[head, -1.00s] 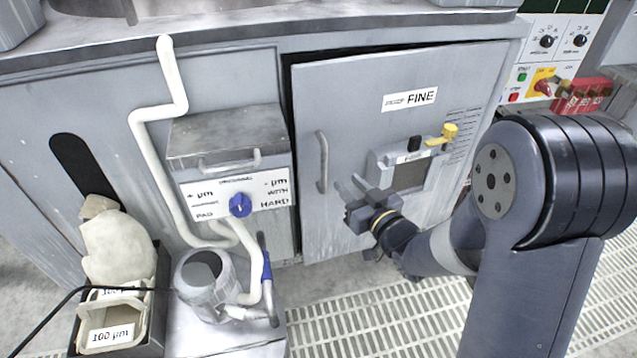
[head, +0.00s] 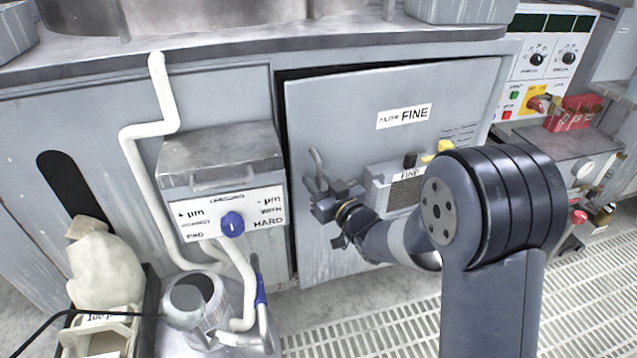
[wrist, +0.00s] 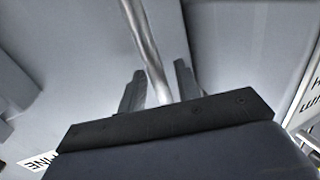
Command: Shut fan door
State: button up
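The grey door marked FINE (head: 335,120) stands a little ajar, with a dark gap along its top and left edges. Its vertical bar handle (head: 314,160) is near the door's left edge. My gripper (head: 322,182) is at the handle and covers its lower part. In the wrist view, the handle (wrist: 143,40) runs down between the two fingers of my gripper (wrist: 160,88). The fingers are apart, with a narrow space beside the bar, so the gripper looks open around it. The handle's lower end is hidden.
A grey box with a blue knob (head: 232,224) juts out left of the door. White pipes (head: 150,140), a metal jug (head: 195,300) and a bin with a sack (head: 105,270) stand at left. A control panel (head: 540,60) is at upper right. Grated floor (head: 345,335) lies below.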

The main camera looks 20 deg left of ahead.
grip_shut()
dwell(0.4)
